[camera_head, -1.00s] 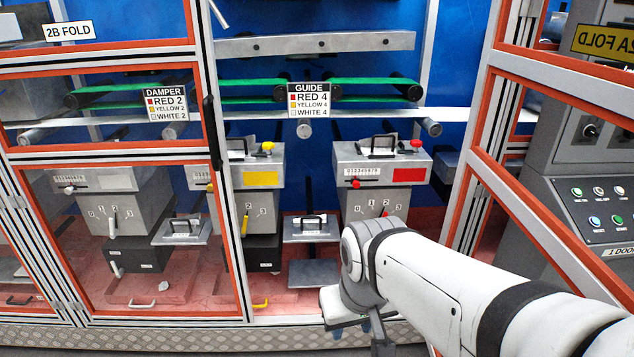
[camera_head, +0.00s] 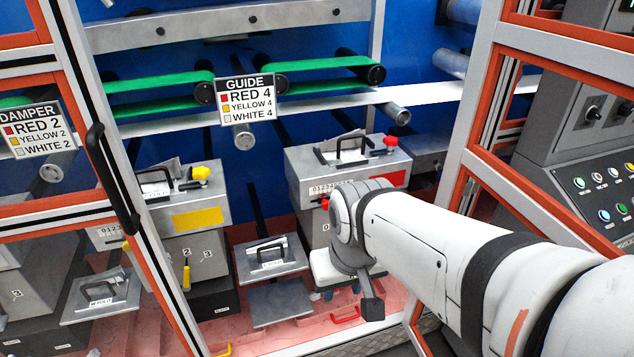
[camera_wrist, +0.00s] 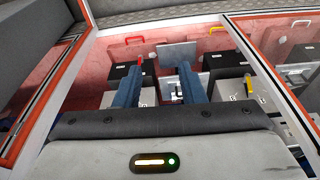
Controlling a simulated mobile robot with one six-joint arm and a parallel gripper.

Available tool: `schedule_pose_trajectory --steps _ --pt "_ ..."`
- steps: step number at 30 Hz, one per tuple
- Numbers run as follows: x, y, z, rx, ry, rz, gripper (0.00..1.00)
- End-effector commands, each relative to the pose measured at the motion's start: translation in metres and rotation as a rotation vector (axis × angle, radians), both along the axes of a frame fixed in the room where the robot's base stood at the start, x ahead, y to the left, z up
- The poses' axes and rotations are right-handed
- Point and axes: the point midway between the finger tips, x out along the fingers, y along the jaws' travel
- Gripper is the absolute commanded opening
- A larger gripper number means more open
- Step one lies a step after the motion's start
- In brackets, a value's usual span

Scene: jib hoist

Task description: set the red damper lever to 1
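The red station (camera_head: 296,182) is a grey box with a red panel, just behind my wrist in the head view. Its damper scale is mostly hidden by my arm; only a "0" shows beside it. The red damper lever (camera_wrist: 140,61) shows in the wrist view as a red handle close beside the left finger; I cannot tell whether they touch, and its setting cannot be read. My gripper (camera_wrist: 158,72) is open, its two blue fingers apart with nothing held between them. In the head view its fingers (camera_head: 342,292) show only as small blue bits below my wrist.
The yellow lever (camera_head: 186,274) stands to the left. A red floor handle (camera_head: 345,315) lies below my wrist. Orange-edged door frames stand at left (camera_head: 132,225) and right (camera_head: 480,125). The damper sign (camera_head: 30,130) reads red 2; the guide sign (camera_head: 247,98) reads red 4.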

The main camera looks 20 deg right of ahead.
Motion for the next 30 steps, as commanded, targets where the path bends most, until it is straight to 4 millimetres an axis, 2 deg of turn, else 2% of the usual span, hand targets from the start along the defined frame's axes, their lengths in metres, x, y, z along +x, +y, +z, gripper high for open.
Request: schedule_pose_trajectory --steps 5,8,9,11,18,20,21,24,27,30 --pt "0.001 0.0 -0.001 -0.001 -0.002 -0.001 0.36" --pt "0.012 -0.006 -0.012 -0.01 -0.03 -0.021 0.36" --pt "0.022 -0.021 -0.02 -0.018 -0.054 -0.027 0.36" --pt "0.041 -0.036 -0.035 -0.036 -0.108 -0.054 0.36" --pt "0.149 -0.102 -0.109 -0.106 -0.453 -0.175 0.36" --pt "0.174 -0.12 -0.126 -0.117 -0.545 -0.195 0.36" --pt "0.185 -0.136 -0.139 -0.124 -0.59 -0.242 0.36" --pt "0.223 -0.147 -0.166 -0.065 -0.758 -0.195 0.36" --pt "0.249 -0.168 -0.193 -0.027 -0.909 -0.194 0.36" --pt "0.266 -0.184 -0.218 0.034 -1.046 -0.185 0.36"
